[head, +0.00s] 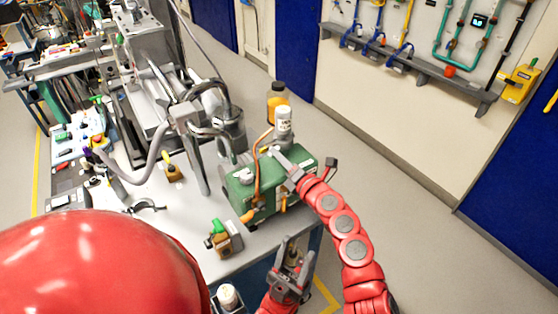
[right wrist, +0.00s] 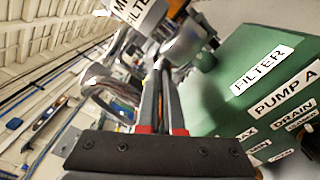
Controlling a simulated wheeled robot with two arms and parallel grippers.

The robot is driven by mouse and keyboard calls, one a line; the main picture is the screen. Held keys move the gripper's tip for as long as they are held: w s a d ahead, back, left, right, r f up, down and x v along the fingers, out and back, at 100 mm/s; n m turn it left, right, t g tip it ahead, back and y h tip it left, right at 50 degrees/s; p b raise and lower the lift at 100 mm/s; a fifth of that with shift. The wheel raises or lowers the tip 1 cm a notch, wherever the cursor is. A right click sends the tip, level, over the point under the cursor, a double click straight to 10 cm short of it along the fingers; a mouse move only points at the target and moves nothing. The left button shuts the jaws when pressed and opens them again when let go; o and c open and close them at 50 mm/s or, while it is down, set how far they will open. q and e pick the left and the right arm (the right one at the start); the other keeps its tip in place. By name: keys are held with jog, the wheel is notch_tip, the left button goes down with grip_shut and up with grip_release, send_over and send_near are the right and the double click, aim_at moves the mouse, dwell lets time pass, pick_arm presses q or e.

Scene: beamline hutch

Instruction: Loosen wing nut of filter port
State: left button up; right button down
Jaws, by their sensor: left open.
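The green pump (head: 262,192) stands on the bench corner. My right gripper (head: 278,154) reaches to the filter's base. Its fingers (right wrist: 160,72) are close together just below the filter port; I cannot make out the wing nut or whether it is between them. My left gripper (head: 297,249) is open, beside the bench's front edge.
An amber bottle (head: 278,97) stands behind the filter. A green-and-tan valve part (head: 224,238) lies on the bench (head: 175,232) left of the pump. Metal pipework (head: 190,125) rises behind it. The floor right of the bench is clear.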

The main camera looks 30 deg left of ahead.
jog(key=n+b, duration=0.4)
jog(key=n, duration=0.2)
jog(key=shift+f+n+b, duration=0.15)
jog(key=shift+n+b, duration=0.15)
jog(key=n+b, duration=0.2)
jog(key=n, duration=0.1)
jog(key=shift+b, duration=0.3)
jog(key=shift+n, duration=0.3)
jog(key=shift+r, duration=0.25)
jog(key=c, duration=1)
grip_release()
jog(key=shift+c, duration=0.2)
